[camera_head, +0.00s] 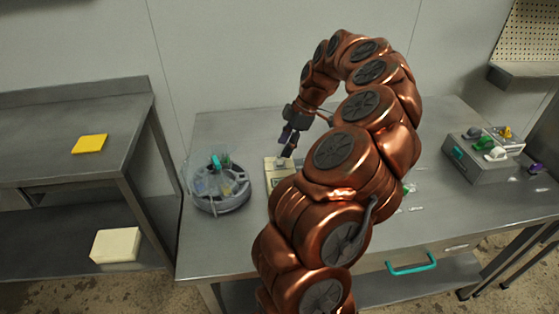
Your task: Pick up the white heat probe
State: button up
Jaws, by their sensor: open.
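A small white piece (496,154) rests on top of a grey box (477,172) at the right of the steel table, beside green and yellow pieces. It may be the white heat probe, but it is too small to be sure. My gripper (287,145) is open, at the table's back left, pointing down over or near a beige box (270,178). It is far to the left of the grey box. My arm hides part of the beige box and the middle of the table.
A round clear-walled container (219,200) with teal parts stands left of the beige box. A purple piece (536,168) lies right of the grey box. A teal drawer handle (412,264) is at the front. Small pale bits (416,209) lie on the table. A yellow pad (90,144) lies on the left bench.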

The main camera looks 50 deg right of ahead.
aim_at(280, 157)
jog(key=shift+p+x, duration=1.1)
jog(key=shift+x, duration=1.7)
jog(key=shift+c, duration=0.4)
grip_shut()
